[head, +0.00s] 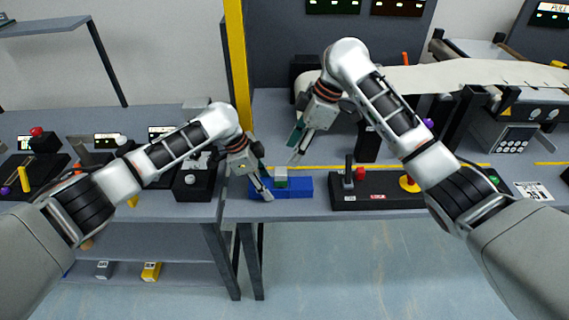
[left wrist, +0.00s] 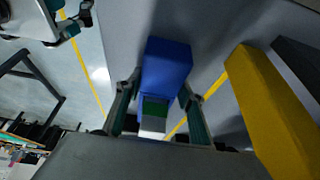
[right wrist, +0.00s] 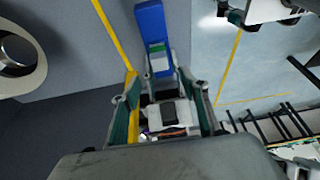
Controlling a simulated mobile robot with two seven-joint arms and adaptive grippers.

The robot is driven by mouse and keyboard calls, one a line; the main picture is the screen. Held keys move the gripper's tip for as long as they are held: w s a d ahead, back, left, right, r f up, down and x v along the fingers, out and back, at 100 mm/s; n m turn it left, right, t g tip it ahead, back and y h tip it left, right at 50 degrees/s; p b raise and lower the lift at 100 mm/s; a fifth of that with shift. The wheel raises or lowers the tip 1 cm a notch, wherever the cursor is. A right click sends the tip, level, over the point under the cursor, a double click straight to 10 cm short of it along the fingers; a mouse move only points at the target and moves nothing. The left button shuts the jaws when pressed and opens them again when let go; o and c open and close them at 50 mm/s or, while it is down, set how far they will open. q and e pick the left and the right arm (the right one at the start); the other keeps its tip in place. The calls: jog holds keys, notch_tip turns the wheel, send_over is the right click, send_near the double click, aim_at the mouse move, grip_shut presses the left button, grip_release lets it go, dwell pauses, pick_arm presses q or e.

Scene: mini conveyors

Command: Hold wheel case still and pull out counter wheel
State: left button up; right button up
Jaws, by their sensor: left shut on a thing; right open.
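The wheel case (head: 300,187) is a long blue block lying on the grey bench near its front edge in the head view. A small block with green and pale grey faces (head: 281,176), which appears to be the counter wheel, sits in its middle and rises above it. My left gripper (head: 262,188) is shut on the left part of the case. The left wrist view shows the blue case (left wrist: 167,64) between its fingers. My right gripper (head: 297,154) is open and empty above and behind the wheel. The right wrist view shows the wheel (right wrist: 160,60) beyond its fingertips.
A black box with a lever and a red block (head: 375,191) stands right of the case. A yellow post (head: 238,65) rises behind on the left. A black box with a grey knob (head: 192,187) is at the left. A yellow line runs along the bench behind the case.

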aim_at(280, 171)
pick_arm(q)
jog(key=shift+s+a+f, duration=0.1)
jog(key=shift+s+f, duration=0.1)
jog(key=shift+f, duration=0.15)
pick_arm(e)
jog(key=x, duration=0.9)
jog(key=shift+a+f, duration=0.15)
jog(key=shift+f, duration=0.15)
jog(key=c, duration=1.2)
jog(key=shift+c, duration=0.2)
jog(key=shift+r, duration=0.2)
